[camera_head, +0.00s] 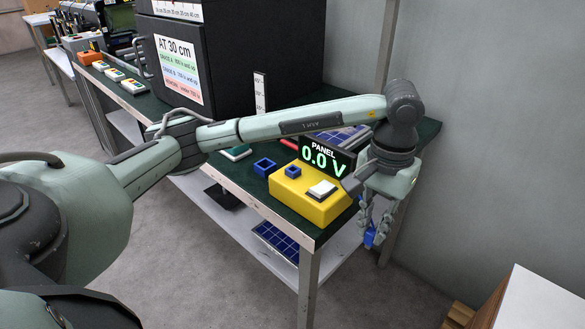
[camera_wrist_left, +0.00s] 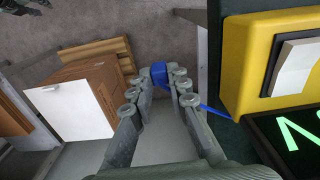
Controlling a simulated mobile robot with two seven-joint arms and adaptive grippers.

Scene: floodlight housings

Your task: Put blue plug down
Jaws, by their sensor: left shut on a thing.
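My left gripper (camera_head: 374,224) hangs off the right end of the green-topped bench (camera_head: 262,191), beside the yellow meter box (camera_head: 312,205). It is shut on the blue plug (camera_head: 369,239), which sticks out below the fingertips. In the left wrist view the plug (camera_wrist_left: 158,74) sits between the fingertips of the left gripper (camera_wrist_left: 158,92), over the floor, and a blue lead (camera_wrist_left: 213,109) runs to the right. A small blue socket (camera_head: 292,171) is on top of the yellow box, and a blue square holder (camera_head: 264,166) stands left of it.
The display (camera_head: 325,158) reads 0.0 V, with a white switch (camera_head: 322,189) before it. A large black box (camera_head: 245,55) stands on the bench behind my arm. A solar panel (camera_head: 277,242) lies on the lower shelf.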

